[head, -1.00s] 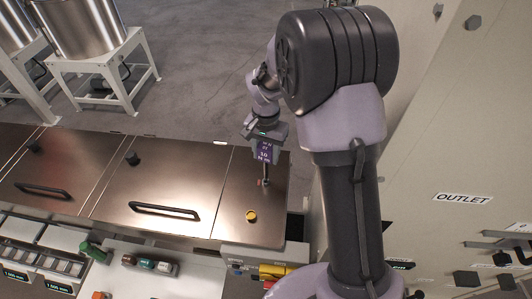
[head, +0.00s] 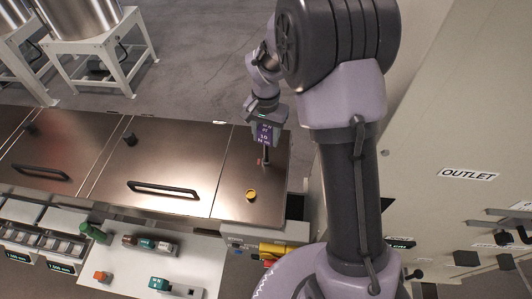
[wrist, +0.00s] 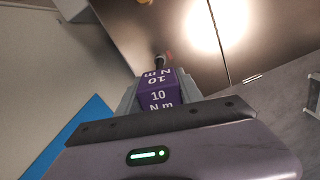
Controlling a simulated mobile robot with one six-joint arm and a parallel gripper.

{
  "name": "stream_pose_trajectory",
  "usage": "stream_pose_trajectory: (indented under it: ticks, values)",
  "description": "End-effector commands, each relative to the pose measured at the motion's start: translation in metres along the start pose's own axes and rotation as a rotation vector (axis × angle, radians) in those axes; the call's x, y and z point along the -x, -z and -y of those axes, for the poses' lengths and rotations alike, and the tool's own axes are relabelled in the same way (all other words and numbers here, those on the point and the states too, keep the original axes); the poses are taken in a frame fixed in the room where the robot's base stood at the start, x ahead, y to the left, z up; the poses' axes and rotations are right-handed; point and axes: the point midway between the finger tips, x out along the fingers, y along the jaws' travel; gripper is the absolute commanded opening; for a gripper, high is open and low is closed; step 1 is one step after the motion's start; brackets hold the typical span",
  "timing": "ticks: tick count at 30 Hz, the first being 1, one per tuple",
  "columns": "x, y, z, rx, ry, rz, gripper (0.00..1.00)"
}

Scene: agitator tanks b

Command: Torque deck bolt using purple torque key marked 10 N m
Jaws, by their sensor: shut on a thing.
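The purple torque key (head: 264,132), marked 10 N m, is in my gripper (head: 265,129). My gripper is shut on its block-shaped head, and the mark also reads clearly in the wrist view (wrist: 158,97). The key's dark shaft points down at the right-hand deck panel (head: 232,180). Its tip is at or very near a small reddish spot (wrist: 169,55) on the panel. The deck bolt itself is not clearly visible under the tip. I cannot tell whether the tip touches or sits on it.
A yellow knob (head: 251,194) stands on the same panel, nearer me. Panels with black handles (head: 163,190) lie to the left. A control board with coloured sockets (head: 150,245) is in front. A pale cabinet marked OUTLET (head: 468,174) rises at right.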

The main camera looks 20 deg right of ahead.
Motion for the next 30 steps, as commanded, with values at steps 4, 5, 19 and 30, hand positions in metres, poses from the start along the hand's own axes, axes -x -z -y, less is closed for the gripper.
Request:
stream_pose_trajectory:
  ticks: [4,5,19,30]
  values:
    - [-0.0011,0.0001,0.0001,0.000,0.000,0.000,0.00]
    - [-0.0008,0.0001,0.0001,0.000,0.000,0.000,0.00]
    - [-0.0018,0.0004,0.0003,-0.162,0.001,-0.001,0.00]
    - [-0.0008,0.0003,0.0002,-0.262,0.000,-0.001,0.00]
